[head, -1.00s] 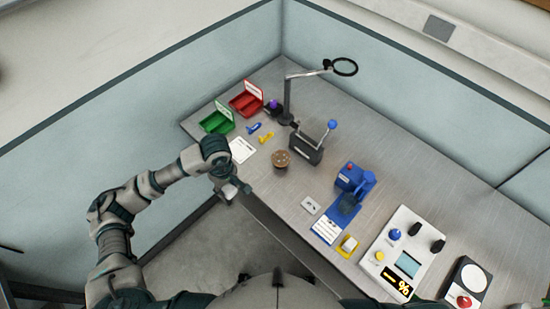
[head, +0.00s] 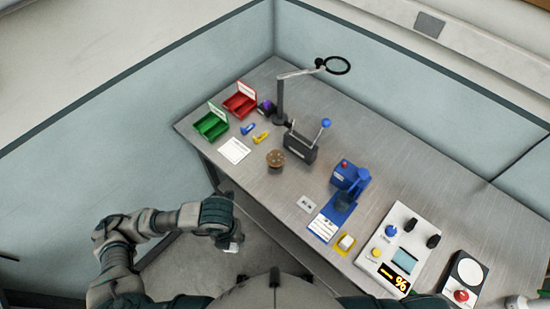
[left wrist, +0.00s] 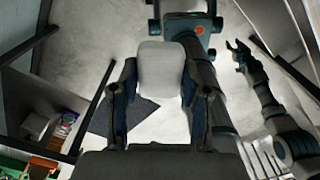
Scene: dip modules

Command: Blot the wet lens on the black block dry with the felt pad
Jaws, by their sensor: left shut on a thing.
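My left gripper (head: 232,238) is shut on a pale, rounded block that looks like the felt pad (left wrist: 163,68). The pad sits between the two fingers in the left wrist view. In the head view this gripper hangs in front of the table's near edge, clear of the top. A small black block (head: 262,111) with a purple round piece (head: 268,105), perhaps the lens, stands at the back beside the red bin. Wetness is too small to tell. My right gripper (left wrist: 238,53) shows in the left wrist view with its fingers apart, empty.
Green bin (head: 211,125) and red bin (head: 240,104) stand at the back left. A magnifier stand (head: 280,105), a dark lever box (head: 300,147), a brown round holder (head: 275,158) and a blue device (head: 347,177) stand on the table. A white control panel (head: 402,250) is at right.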

